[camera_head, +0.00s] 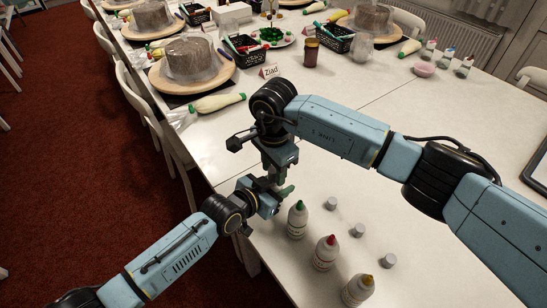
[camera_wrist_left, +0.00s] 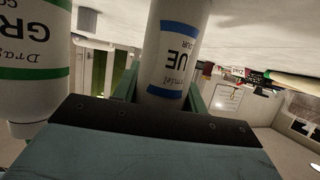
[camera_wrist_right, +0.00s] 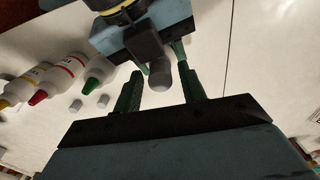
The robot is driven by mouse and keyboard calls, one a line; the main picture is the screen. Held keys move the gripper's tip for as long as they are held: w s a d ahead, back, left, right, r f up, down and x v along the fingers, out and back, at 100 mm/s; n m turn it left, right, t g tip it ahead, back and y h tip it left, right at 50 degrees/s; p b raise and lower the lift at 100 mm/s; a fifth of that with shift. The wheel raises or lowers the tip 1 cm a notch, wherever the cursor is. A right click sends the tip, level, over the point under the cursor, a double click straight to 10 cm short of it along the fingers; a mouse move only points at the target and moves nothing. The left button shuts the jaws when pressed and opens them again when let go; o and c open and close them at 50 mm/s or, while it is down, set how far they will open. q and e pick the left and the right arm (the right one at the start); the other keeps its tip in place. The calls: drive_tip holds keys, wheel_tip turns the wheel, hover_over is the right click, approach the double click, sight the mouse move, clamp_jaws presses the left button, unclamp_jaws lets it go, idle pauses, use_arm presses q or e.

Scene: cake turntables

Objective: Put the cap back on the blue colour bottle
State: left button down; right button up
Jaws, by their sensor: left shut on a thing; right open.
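My left gripper (camera_head: 268,198) is shut on the blue colour bottle (camera_wrist_left: 172,50), a white bottle with blue bands. In the head view the bottle is mostly hidden by the grippers. My right gripper (camera_head: 280,184) is just above and beside the left one, its fingers open. In the right wrist view a grey cap (camera_wrist_right: 160,76) shows between the open right fingers, right in front of the left gripper. It appears to sit at the end of the held bottle; the joint and any blue nozzle are hidden.
Uncapped green (camera_head: 297,219), red (camera_head: 325,253) and yellow (camera_head: 358,290) bottles stand on the white table near the grippers. Loose grey caps (camera_head: 357,230) lie beside them. A name card (camera_head: 270,71) and cake turntables (camera_head: 192,65) are farther back. The table's middle right is clear.

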drive_tip(key=shift+f, duration=0.2)
clamp_jaws()
idle(0.3)
drive_tip(key=m, duration=0.3)
